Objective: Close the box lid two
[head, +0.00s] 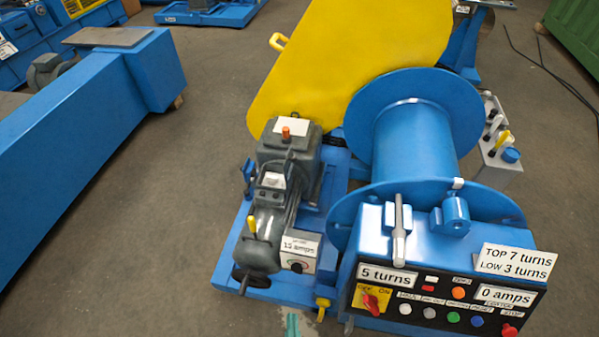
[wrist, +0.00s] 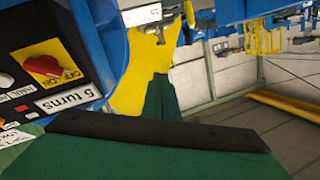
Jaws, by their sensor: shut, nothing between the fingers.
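The control panel (head: 445,300) with a red switch (head: 371,303) is close right of my gripper. The blue drum (head: 415,135) and grey motor (head: 285,185) stand before the cover. A long blue beam (head: 75,160) lies left. Bare floor (head: 190,170) lies between beam and machine.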

